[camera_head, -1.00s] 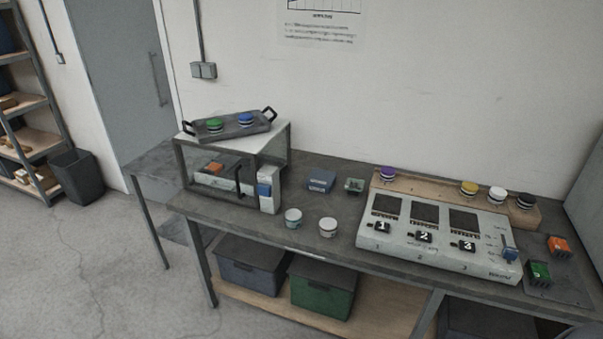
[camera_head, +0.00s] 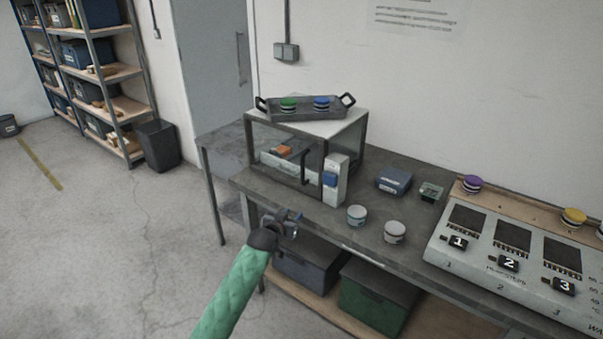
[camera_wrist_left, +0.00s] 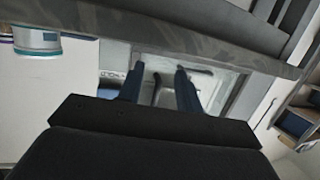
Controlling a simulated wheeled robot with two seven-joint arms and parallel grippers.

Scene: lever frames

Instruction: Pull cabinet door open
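The small cabinet (camera_head: 322,122) stands on the workbench. It has a pale top, dark frame and see-through walls, and its front door (camera_head: 286,162) looks shut. The upright dark door handle (camera_head: 305,168) is on the right part of the front. An orange item (camera_head: 281,151) shows inside. My left gripper (camera_head: 293,222) is in front of and below the cabinet, near the bench's front edge, apart from the handle. In the left wrist view its two dark fingers (camera_wrist_left: 159,82) are spread with nothing clearly between them. My right gripper is not in view.
A white unit with a blue part (camera_head: 331,180) stands right beside the cabinet front. Two small jars (camera_head: 357,215) (camera_head: 395,231) stand to its right. A handled tray (camera_head: 306,115) with green and blue knobs sits on top.

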